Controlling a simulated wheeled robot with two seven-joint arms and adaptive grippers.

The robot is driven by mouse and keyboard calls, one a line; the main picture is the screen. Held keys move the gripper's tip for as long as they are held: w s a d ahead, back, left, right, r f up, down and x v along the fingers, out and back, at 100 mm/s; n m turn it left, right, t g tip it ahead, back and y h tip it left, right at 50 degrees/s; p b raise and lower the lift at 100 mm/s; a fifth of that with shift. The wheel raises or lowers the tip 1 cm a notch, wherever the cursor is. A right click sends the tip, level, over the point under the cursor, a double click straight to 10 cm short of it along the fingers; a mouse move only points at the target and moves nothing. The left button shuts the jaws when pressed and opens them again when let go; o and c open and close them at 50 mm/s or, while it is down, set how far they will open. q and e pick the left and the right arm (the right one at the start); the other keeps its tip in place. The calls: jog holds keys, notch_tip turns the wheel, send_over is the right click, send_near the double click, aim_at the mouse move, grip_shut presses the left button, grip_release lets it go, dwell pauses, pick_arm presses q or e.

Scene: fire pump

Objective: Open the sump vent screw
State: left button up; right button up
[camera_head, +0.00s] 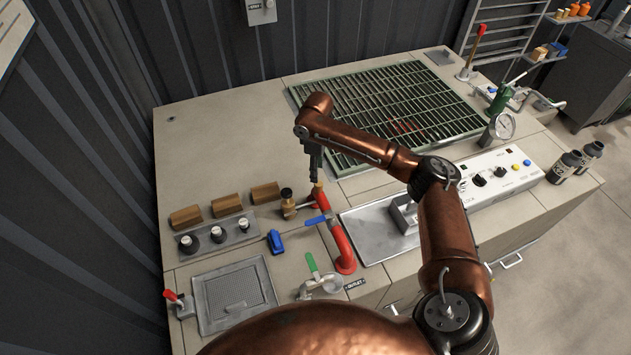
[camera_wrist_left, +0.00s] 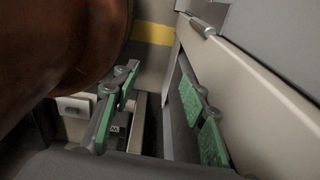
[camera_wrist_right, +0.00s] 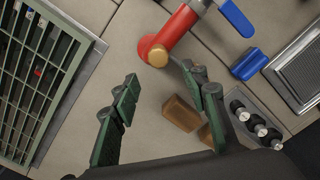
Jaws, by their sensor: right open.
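A red pipe (camera_head: 325,203) with a blue lever (camera_head: 314,220) stands on the bench and ends in a brass cap (camera_head: 317,188). A brass fitting (camera_head: 288,203) stands just left of it. I cannot tell which brass part is the sump vent screw. My right gripper (camera_head: 316,172) points down over the pipe's brass end. In the right wrist view, its fingers (camera_wrist_right: 160,78) are apart and empty, with the brass cap (camera_wrist_right: 153,50) just beyond their tips. My left gripper (camera_wrist_left: 160,95) is open and empty, low beside the bench; it does not show in the head view.
A green grate (camera_head: 400,105) lies behind my right arm. Wooden blocks (camera_head: 226,205), black knobs (camera_head: 217,234) and a blue handle (camera_head: 275,241) are to the left. A green-handled valve (camera_head: 320,285) stands in front. A control panel (camera_head: 500,175) is to the right. The back-left benchtop is clear.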

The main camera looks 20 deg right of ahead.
aim_at(319, 183)
jog(key=f, duration=0.5)
jog(key=shift+s+d+f, duration=0.15)
jog(key=shift+d+f, duration=0.05)
jog(key=shift+d, duration=0.15)
jog(key=shift+f, duration=0.7)
pick_arm(q)
jog(key=shift+w+r, duration=0.1)
jog(key=shift+w, duration=0.6)
jog(key=shift+s, duration=0.1)
pick_arm(e)
jog(key=shift+a, duration=0.1)
jog(key=shift+c, duration=0.5)
jog(key=c, duration=0.3)
grip_shut()
pick_arm(q)
jog(key=shift+s, duration=0.35)
